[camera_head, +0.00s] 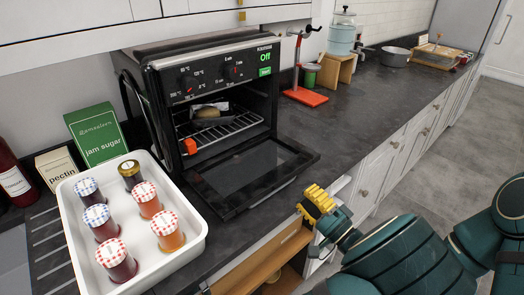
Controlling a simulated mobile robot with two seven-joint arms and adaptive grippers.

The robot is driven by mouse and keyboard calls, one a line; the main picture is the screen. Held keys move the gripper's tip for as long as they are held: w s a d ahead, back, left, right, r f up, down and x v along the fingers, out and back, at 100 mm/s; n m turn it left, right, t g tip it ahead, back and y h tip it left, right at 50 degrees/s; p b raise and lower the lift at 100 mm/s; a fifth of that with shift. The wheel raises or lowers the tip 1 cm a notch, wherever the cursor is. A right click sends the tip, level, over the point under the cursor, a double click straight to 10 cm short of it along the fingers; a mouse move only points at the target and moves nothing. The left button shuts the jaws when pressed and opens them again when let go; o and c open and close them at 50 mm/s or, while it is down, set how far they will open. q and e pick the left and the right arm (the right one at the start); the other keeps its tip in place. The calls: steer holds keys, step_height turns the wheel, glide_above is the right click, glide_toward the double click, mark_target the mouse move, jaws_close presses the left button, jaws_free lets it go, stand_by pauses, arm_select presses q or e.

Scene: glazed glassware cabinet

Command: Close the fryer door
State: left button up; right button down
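The fryer (230,62) is a black countertop oven with a green "Off" display. Its door (250,175) hangs open, folded down and out over the counter's front edge. Inside, a wire rack (225,128) holds a loaf-like item (208,114), and an orange piece (190,146) sits at the rack's front.
A white tray (190,247) of several jars stands close to the door's left side. Jam sugar (97,135) and pectin (57,168) boxes are behind it. A red-based press (305,96) stands right of the fryer. Below the counter, a wooden drawer or shelf (262,262) shows.

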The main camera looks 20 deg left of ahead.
arm_select(q)
steer(key=r, duration=0.1)
step_height(320, 180, up, 4)
steer(key=p, duration=0.4)
glide_above(273, 175)
steer(key=shift+r, duration=0.1)
jaws_close()
